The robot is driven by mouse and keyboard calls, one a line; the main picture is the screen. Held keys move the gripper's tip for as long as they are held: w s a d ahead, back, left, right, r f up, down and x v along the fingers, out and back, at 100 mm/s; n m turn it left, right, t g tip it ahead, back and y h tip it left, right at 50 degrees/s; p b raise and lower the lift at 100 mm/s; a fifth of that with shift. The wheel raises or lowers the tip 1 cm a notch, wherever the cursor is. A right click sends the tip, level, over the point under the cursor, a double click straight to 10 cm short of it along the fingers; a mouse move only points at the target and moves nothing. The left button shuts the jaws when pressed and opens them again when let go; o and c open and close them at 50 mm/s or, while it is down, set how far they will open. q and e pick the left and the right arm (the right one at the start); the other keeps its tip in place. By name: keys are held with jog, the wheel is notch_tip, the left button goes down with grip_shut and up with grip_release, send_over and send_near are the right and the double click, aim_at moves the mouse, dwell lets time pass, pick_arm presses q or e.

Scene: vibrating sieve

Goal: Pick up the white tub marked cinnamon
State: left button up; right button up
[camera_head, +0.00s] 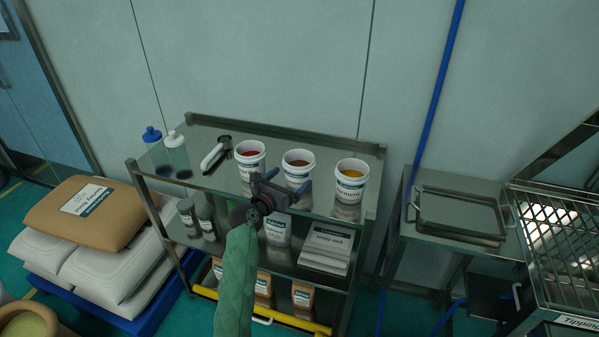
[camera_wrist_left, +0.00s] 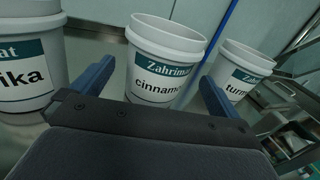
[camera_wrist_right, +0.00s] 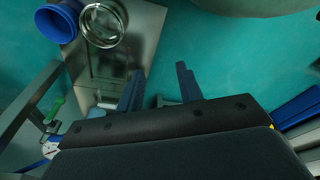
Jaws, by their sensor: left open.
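The white tub marked cinnamon (camera_head: 298,168) stands upright on the top shelf of the metal rack, the middle one of three tubs, with brown content. In the left wrist view the cinnamon tub (camera_wrist_left: 163,62) stands beyond and between my open blue fingers, its label facing me. My left gripper (camera_head: 284,185) is open and empty in front of it; it also shows in the left wrist view (camera_wrist_left: 158,80). I cannot tell whether a finger touches the tub. My right gripper (camera_wrist_right: 160,85) is open and empty over a green floor, away from the rack.
A tub marked paprika (camera_head: 249,158) stands left of the cinnamon tub and a turmeric tub (camera_head: 350,182) right, both close by. The metal rack (camera_head: 285,134) has a raised back edge. A tray (camera_head: 460,215) is at right.

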aim_at(299, 165)
pick_arm(q)
jog(key=p+x, duration=0.1)
jog(key=x, duration=0.2)
jog(key=shift+w+d+f+p, duration=0.1)
jog(key=shift+w+d+p, duration=0.05)
jog(key=shift+w+p, duration=0.2)
jog(key=shift+w+d+f, duration=0.2)
jog(key=shift+w+d, duration=0.2)
jog(key=shift+w, duration=0.1)
pick_arm(e)
jog(key=shift+s+d+f, duration=0.25)
jog(key=shift+d+f, duration=0.1)
jog(key=shift+f, duration=0.35)
jog(key=shift+s+d+f, duration=0.2)
jog(key=shift+d+f, duration=0.1)
jog(key=shift+f, duration=0.4)
jog(key=shift+s+d+f, duration=0.25)
jog(key=shift+d+f, duration=0.1)
jog(key=shift+f, duration=0.35)
pick_arm(q)
jog(key=c, duration=1)
jog(key=shift+c, duration=0.5)
pick_arm(e)
jog(key=shift+w+d, duration=0.1)
pick_arm(q)
jog(key=shift+r, duration=0.15)
pick_arm(e)
jog(key=shift+r, duration=0.1)
